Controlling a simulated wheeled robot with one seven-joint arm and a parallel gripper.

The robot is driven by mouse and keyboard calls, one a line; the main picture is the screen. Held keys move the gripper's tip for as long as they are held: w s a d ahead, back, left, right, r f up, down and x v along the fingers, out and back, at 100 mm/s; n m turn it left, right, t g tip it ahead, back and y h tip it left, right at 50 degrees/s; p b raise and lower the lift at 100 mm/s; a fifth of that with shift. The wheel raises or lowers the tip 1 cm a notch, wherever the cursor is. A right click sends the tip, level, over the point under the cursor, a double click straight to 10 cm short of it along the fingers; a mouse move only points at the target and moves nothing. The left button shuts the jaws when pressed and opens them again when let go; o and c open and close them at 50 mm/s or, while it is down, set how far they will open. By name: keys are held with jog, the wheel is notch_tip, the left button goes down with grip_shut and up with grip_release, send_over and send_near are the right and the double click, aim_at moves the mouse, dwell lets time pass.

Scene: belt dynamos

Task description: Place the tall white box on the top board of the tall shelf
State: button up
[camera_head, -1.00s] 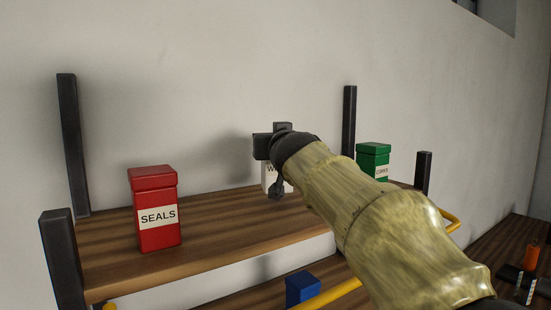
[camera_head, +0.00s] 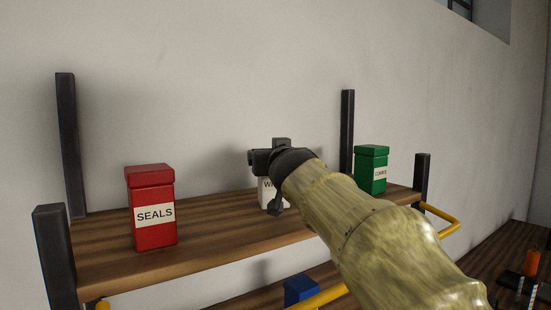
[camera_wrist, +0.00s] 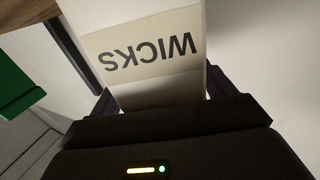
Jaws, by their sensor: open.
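The tall white box (camera_head: 265,194), with a WICKS label, appears to stand upright on the top board (camera_head: 220,236) of the tall shelf, between the red and green boxes. My arm and gripper (camera_head: 264,165) hide much of it. In the wrist view the box (camera_wrist: 150,90) shows its label upside down, with the dark gripper fingers (camera_wrist: 160,95) on either side of it. My gripper is open around the box. Whether a finger touches it, I cannot tell.
A red SEALS box (camera_head: 153,210) stands on the board at the left. A green box (camera_head: 371,170) stands at the right, near a dark post (camera_head: 347,130). A blue box (camera_head: 300,291) is on a lower board. Bare board lies between the red and white boxes.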

jog(key=shift+s+f+b, duration=0.1)
jog(key=shift+s+b, duration=0.4)
jog(key=shift+b, duration=0.1)
jog(key=s+d+b, duration=0.2)
jog(key=s+b, duration=0.6)
jog(key=s, duration=0.2)
jog(key=shift+s, duration=0.35)
jog(key=shift+d, duration=0.15)
